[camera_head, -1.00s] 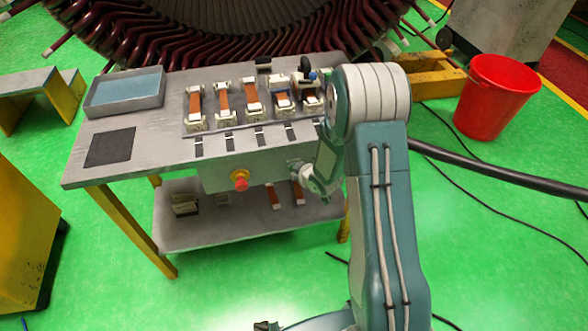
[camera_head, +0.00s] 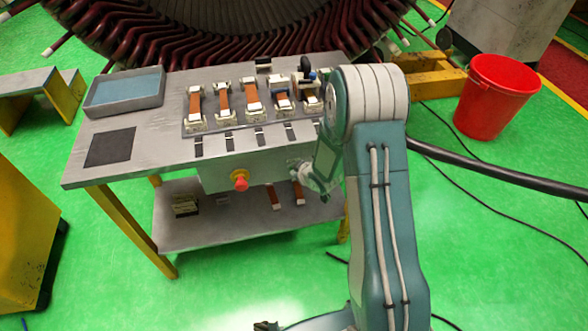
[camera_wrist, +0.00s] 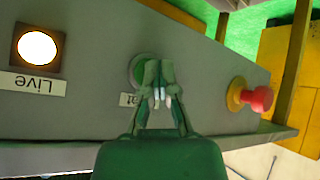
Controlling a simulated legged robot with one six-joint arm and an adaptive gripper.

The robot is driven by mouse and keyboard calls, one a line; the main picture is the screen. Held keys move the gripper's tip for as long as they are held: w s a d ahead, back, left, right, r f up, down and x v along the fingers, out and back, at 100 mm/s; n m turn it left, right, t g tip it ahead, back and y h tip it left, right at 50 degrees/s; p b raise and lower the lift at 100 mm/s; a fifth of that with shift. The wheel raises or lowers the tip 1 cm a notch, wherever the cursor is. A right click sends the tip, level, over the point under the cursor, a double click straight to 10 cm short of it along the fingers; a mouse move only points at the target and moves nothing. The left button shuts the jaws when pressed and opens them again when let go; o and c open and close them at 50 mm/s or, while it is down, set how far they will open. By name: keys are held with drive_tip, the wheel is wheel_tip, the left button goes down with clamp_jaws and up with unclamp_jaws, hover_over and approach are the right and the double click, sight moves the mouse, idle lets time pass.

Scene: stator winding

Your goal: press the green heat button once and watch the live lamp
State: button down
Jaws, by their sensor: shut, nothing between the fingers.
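The green heat button (camera_wrist: 138,70) sits in a pale ring on the grey panel in the wrist view. My gripper (camera_wrist: 157,72) is shut and empty, its fingertips in front of the button and covering part of it. I cannot tell whether they touch it or whether it is pushed in. The live lamp (camera_wrist: 38,47), in a dark square frame at the left, glows bright white. Its "Live" label (camera_wrist: 32,84) reads upside down. The button's label is mostly hidden by the fingers. In the head view my gripper (camera_head: 299,168) is at the bench's front panel; button and lamp are not visible there.
A red stop knob (camera_wrist: 261,99) on a yellow base stands out from the panel, right of my fingers; it also shows in the head view (camera_head: 240,180). The bench top (camera_head: 160,150) holds a row of copper-coloured parts and a blue tray (camera_head: 125,90).

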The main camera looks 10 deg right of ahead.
drive_tip(key=shift+s, duration=0.75)
drive_tip(key=shift+s, duration=2.5)
